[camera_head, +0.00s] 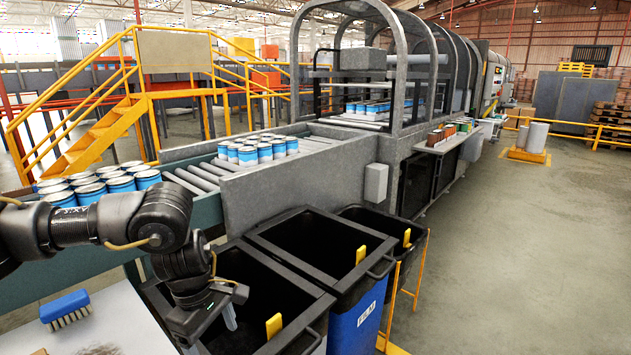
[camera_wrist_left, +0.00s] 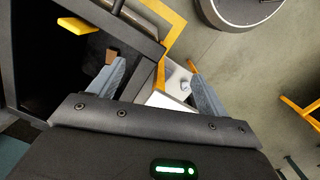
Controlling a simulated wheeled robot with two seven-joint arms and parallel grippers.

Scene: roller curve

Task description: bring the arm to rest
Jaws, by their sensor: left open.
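My left arm comes in from the left in the head view. Its gripper (camera_head: 213,322) hangs low over the near left side of the nearest black bin (camera_head: 318,303), close to the white table top (camera_head: 120,325). In the left wrist view the two grey-blue fingers of the gripper (camera_wrist_left: 156,88) stand wide apart with nothing held between them. A white surface and floor show beyond the fingers there. My right gripper is in neither view.
Black bins with yellow handles stand in a row beside the roller conveyor (camera_head: 190,180). Blue-and-white cans (camera_head: 248,155) stand on the rollers, and more cans (camera_head: 90,190) stand behind my arm. A blue brush (camera_head: 65,307) lies on the white table. Open floor lies right.

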